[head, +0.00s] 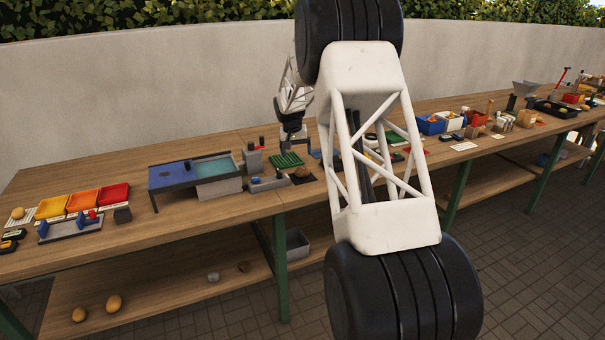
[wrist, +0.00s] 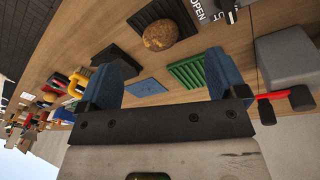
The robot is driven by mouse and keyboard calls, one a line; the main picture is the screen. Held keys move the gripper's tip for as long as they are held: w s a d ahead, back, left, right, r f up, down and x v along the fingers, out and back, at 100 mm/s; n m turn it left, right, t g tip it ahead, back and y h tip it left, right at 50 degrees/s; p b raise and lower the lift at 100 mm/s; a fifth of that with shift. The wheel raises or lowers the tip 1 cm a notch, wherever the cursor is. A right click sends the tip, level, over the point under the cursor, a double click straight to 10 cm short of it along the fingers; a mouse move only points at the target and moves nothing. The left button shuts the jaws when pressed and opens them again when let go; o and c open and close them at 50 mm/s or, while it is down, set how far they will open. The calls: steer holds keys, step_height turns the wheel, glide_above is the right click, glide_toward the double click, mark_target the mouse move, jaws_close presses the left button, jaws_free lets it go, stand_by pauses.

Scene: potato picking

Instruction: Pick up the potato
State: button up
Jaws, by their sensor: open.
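A brown, rough-skinned potato (wrist: 160,35) lies on a black ribbed mat (wrist: 188,17) at the top middle of the wrist view. In the head view the potato (head: 301,172) shows small near the table's front edge. My gripper (wrist: 166,76) is open, its two blue fingers wide apart with nothing held between them. The potato lies beyond the fingertips, apart from them. In the head view my gripper (head: 291,144) hangs over the table behind the potato, its fingers too small to make out clearly.
A green ribbed pad (head: 286,160) and a blue pad (wrist: 146,87) lie close to the potato. A grey block (wrist: 285,58) stands nearby. A blue and teal tray (head: 195,174) is to the left. Other potatoes (head: 114,303) lie on the lower shelf.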

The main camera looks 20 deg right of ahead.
mark_target(302, 168)
steer(key=w+d+f, duration=0.2)
steer(key=w+f, duration=0.1)
steer(key=shift+d+f, duration=0.15)
steer(key=shift+f, duration=0.1)
steer(key=shift+s+f, duration=0.1)
steer(key=shift+d+f, duration=0.2)
steer(key=shift+f, duration=1)
steer(key=shift+f, duration=0.1)
steer(key=shift+d+f, duration=0.25)
steer(key=shift+f, duration=0.95)
steer(key=shift+d+f, duration=0.25)
steer(key=shift+f, duration=0.95)
steer(key=shift+c, duration=0.3)
